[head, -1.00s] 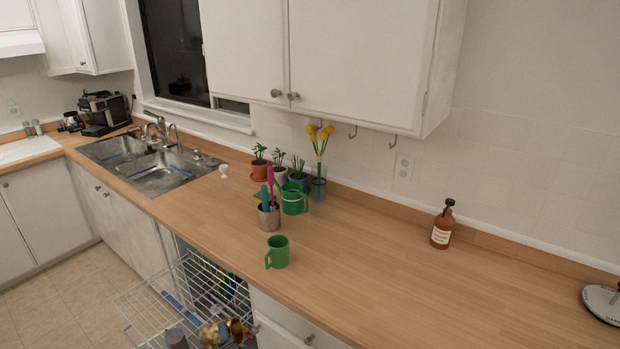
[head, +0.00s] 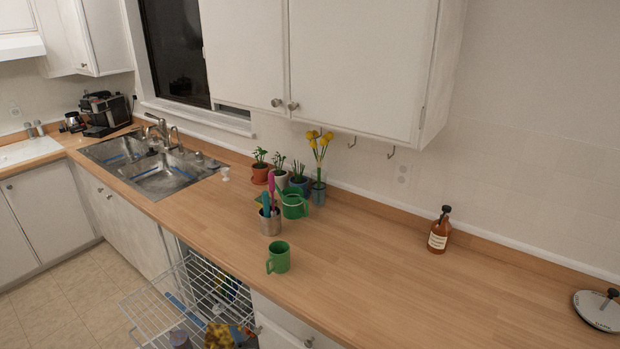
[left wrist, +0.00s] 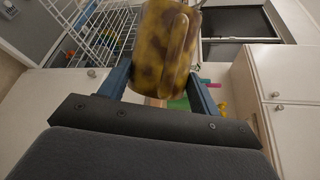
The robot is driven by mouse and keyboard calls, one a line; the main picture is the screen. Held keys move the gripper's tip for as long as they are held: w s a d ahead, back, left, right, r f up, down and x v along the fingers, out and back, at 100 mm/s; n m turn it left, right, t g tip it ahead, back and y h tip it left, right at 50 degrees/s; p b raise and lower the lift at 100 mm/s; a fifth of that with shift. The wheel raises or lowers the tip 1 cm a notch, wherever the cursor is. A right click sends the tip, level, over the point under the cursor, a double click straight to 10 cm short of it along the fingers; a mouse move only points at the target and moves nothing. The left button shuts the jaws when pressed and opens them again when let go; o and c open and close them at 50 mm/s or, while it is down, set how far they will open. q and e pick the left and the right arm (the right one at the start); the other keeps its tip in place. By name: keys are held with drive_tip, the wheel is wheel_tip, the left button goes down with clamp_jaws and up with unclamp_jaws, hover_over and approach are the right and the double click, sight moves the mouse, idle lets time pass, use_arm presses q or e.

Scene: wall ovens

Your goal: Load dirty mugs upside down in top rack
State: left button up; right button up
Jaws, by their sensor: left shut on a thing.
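My left gripper (left wrist: 160,75) is shut on a mottled yellow-brown mug (left wrist: 158,45), with one finger on each side. The mug's handle faces the wrist camera. In the head view the mug (head: 218,336) shows at the bottom edge, over or beside the white wire rack (head: 150,312); whether it touches the rack cannot be told. The pulled-out rack also shows in the left wrist view (left wrist: 103,32). A green mug (head: 279,258) stands upright on the counter near its front edge. A greyish cylindrical thing (head: 180,340) shows low at the rack. My right gripper is not in view.
On the wooden counter (head: 400,285) stand a utensil cup (head: 270,224), a green watering can (head: 294,206), potted plants, yellow flowers and a brown bottle (head: 438,232). A round scale-like disc (head: 600,311) lies far right. The sink (head: 165,178) is left. The counter's middle right is clear.

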use_arm(q)
drive_tip(key=shift+r+m+p, duration=0.25)
drive_tip(key=shift+m+p, duration=0.15)
drive_tip(key=shift+f+m+y+b, duration=0.25)
drive_tip(key=shift+m+y+b, duration=0.05)
drive_tip(key=shift+m+b, duration=0.1)
drive_tip(key=m+y, duration=0.1)
drive_tip(key=m, duration=0.2)
drive_tip(key=shift+m, duration=0.3)
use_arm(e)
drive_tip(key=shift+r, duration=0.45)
use_arm(q)
drive_tip(key=m, duration=0.3)
drive_tip(key=shift+m+g+y, duration=0.3)
drive_tip(key=shift+m+y, duration=0.1)
drive_tip(key=m+y, duration=0.1)
drive_tip(key=m, duration=0.3)
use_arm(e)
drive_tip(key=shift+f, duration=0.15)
